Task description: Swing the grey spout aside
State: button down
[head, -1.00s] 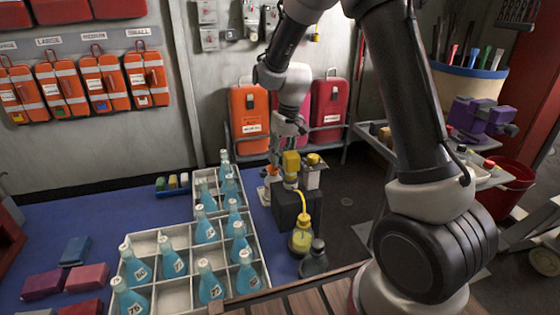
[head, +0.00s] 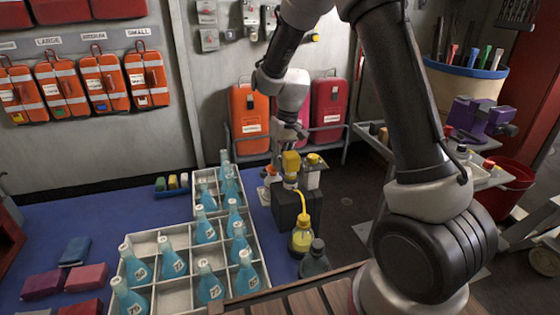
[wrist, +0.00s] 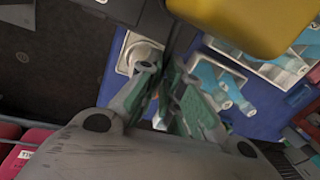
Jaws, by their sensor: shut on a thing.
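In the wrist view my gripper (wrist: 172,80) has its green-padded fingers closed about a thin dark grey bar, which looks like the grey spout (wrist: 182,40). The spout runs out from beside a dark body (wrist: 120,8) with a yellow block (wrist: 250,22) to its right. In the head view my gripper (head: 287,140) is behind the black dispenser box (head: 292,212) and its yellow top block (head: 291,162); its fingertips and the grey spout are mostly hidden there. A yellow spout (head: 303,205) curves down over a yellow flask (head: 301,238) at the front.
A grey flask (head: 315,258) stands in front of the yellow one. A pale bottle (head: 271,178) stands left of the box, near my gripper. White divided trays (head: 175,295) with several blue flasks fill the left side. A trolley (head: 375,140) stands at right.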

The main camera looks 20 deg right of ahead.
jog(key=shift+a, duration=0.15)
jog(key=s+a+n+g+h, duration=0.1)
jog(key=s+a+n, duration=0.3)
jog(key=n, duration=0.7)
jog(key=shift+s+a+n, duration=0.3)
jog(key=shift+a+n, duration=0.1)
jog(key=shift+a, duration=0.6)
jog(key=c, duration=1.6)
grip_release()
jog(key=shift+r, duration=0.1)
